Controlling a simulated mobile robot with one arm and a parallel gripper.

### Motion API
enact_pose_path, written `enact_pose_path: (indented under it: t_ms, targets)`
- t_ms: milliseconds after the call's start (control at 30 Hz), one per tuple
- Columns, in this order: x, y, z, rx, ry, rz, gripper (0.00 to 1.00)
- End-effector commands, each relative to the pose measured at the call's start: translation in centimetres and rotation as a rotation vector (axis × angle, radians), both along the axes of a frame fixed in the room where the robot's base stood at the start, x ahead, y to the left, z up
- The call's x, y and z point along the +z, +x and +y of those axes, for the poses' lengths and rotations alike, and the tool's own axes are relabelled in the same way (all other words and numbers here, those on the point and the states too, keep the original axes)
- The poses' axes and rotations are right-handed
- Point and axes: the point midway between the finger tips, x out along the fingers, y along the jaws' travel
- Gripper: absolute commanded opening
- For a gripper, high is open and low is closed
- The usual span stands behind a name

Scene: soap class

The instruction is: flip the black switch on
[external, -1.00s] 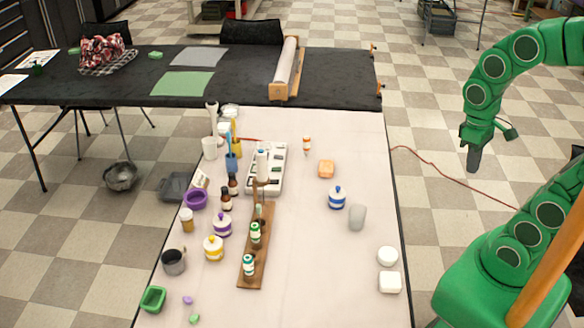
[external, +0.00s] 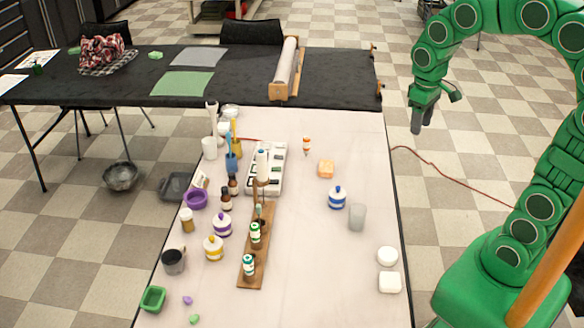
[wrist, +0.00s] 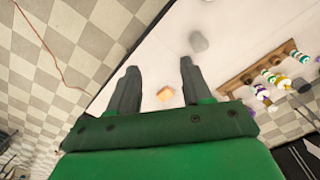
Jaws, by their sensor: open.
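A white box (external: 279,155) with several dark and green inserts lies on the white table, left of its middle toward the back. Bottles and a wooden stand partly cover its left and front side. Which of its dark parts is the black switch is too small to tell. My gripper (external: 421,118) hangs in the air beyond the table's right edge, well apart from the box. In the wrist view my gripper (wrist: 158,72) has its two dark fingers spread, with nothing between them. The white box is not clearly seen in the wrist view.
On the table (external: 310,270) stand an orange block (external: 326,169), a blue-and-white jar (external: 337,197), a grey cup (external: 357,217) and a wooden rack (external: 250,270) with bottles. Several bottles and cups crowd the left side. The table's right half is mostly clear.

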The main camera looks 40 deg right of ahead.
Motion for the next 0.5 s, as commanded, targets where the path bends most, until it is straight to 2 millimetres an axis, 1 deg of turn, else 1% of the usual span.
enact_pose_path:
  t_ms: [33, 100, 333, 500]
  targets:
    - [-0.1, 1.4, 0.1, 0.009, -0.004, 0.001, 0.49]
    - [-0.1, 3.1, 0.2, 0.021, -0.008, -0.005, 0.49]
    - [-0.6, 8.6, 0.8, 0.068, -0.024, -0.012, 0.49]
    - [-1.5, 12.4, 1.5, 0.104, -0.034, -0.011, 0.49]
